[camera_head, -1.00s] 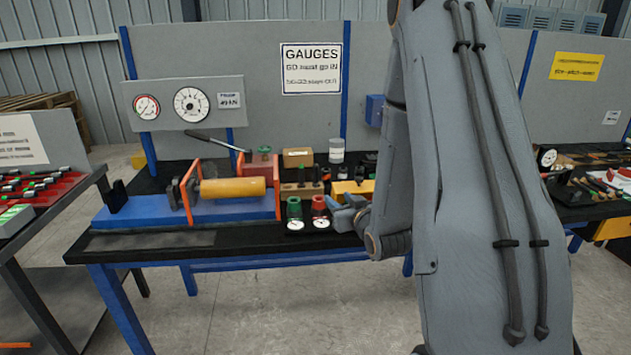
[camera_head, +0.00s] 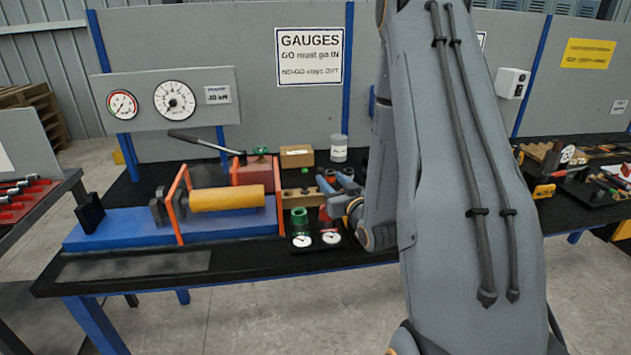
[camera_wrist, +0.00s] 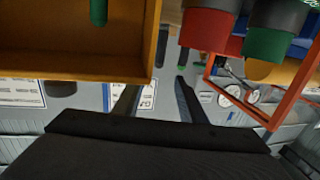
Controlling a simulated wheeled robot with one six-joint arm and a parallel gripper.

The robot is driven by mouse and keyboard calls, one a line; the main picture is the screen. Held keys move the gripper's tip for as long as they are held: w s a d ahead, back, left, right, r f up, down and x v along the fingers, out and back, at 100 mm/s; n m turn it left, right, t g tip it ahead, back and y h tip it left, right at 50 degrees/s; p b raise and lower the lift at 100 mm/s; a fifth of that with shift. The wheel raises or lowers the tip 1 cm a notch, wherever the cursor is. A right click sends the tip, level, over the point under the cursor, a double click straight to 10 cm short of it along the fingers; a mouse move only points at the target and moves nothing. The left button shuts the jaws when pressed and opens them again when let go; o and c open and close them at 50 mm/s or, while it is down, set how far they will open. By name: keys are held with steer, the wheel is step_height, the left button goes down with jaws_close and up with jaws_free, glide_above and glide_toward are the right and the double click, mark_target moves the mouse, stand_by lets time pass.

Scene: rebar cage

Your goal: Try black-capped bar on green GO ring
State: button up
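My gripper is above and behind the red ring, right of the green one. Its fingers are spread in the wrist view (camera_wrist: 157,100), with nothing seen held between them. A dark bar end (camera_wrist: 161,47) and a dark green-tipped bar (camera_wrist: 181,70) show beyond the fingers. I cannot tell which bar has the black cap.
A yellow roller (camera_head: 227,197) in an orange frame sits on a blue base left of the rings. A brown box (camera_head: 297,156) and a white jar (camera_head: 338,148) stand behind.

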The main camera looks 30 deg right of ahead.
mark_target(322, 169)
steer(key=w+p, duration=0.1)
steer(key=w, duration=0.1)
steer(key=w+p, duration=0.1)
steer(key=w, duration=0.2)
steer(key=w+d+p, duration=0.1)
steer(key=w, duration=0.1)
steer(key=shift+w+f, duration=0.15)
steer(key=shift+f, duration=0.1)
jaws_close()
